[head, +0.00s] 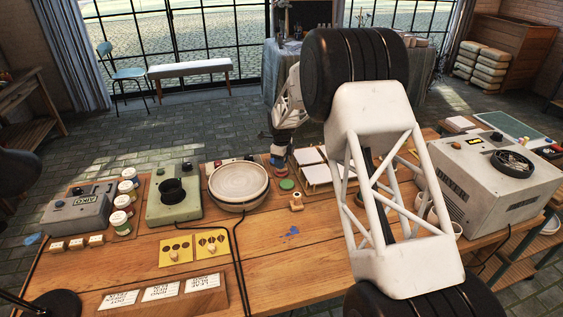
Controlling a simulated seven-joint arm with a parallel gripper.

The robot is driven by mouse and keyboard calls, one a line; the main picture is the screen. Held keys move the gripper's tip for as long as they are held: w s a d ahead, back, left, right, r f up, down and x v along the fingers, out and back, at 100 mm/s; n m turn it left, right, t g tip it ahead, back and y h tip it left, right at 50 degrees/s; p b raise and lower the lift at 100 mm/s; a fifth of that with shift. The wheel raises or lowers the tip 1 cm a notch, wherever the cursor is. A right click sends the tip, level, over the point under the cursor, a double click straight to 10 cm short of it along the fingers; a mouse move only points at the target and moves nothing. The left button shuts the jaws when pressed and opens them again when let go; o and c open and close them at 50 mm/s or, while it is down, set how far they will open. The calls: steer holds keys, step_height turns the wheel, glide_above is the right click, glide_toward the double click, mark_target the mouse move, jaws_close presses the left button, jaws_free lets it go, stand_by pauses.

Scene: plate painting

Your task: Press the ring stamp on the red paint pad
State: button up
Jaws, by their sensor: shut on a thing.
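My gripper (280,146) shows small past my white arm, beyond the turntable's right side, pointing down over a short row of round paint pads. It is shut on the ring stamp, which is too small and too covered to make out clearly. A green pad (287,184) lies nearer, clear of the gripper. I cannot tell whether the stamp touches the red pad or hangs just above it.
A round plate on a turntable (239,202) stands left of the pads. A small wooden piece (297,201) stands in front of the green pad. A wooden rack with white tiles (316,176) is close on the right. A grey oven-like box (479,190) stands at far right.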

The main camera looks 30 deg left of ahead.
steer(key=shift+f, duration=0.65)
stand_by(2.0)
steer(key=shift+r, duration=0.15)
steer(key=shift+r, duration=3.4)
steer(key=shift+d, duration=0.1)
